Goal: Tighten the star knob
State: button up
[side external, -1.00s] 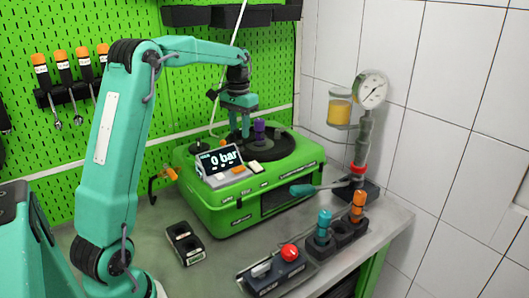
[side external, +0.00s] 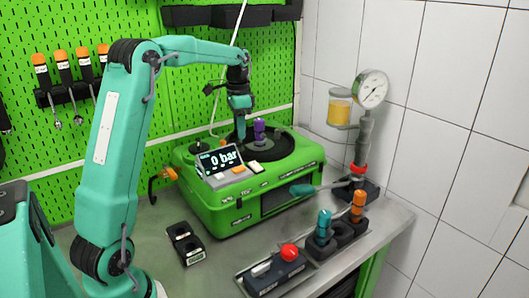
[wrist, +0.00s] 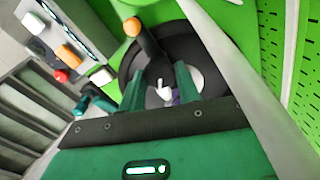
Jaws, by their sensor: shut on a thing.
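My gripper (side external: 240,134) points down at the black round plate (side external: 282,148) on top of the green pump case (side external: 225,205). In the wrist view its two green fingers (wrist: 160,88) stand on either side of a small whitish piece (wrist: 162,92), which looks like the top of the star knob. The gripper is shut on it. The knob is hidden by the fingers in the side view. A purple part (side external: 259,129) stands upright just right of the gripper, apart from it in the side view. A bit of purple (wrist: 176,97) shows by one finger.
A display (side external: 219,160) on the case reads 0 bar, with buttons below. A red button box (side external: 289,253) and a tool holder (side external: 340,235) stand in front. A slanting white rod (side external: 231,45) rises behind.

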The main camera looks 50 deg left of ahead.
jog(key=shift+r, duration=0.15)
jog(key=o, duration=1)
jog(key=shift+r, duration=3.85)
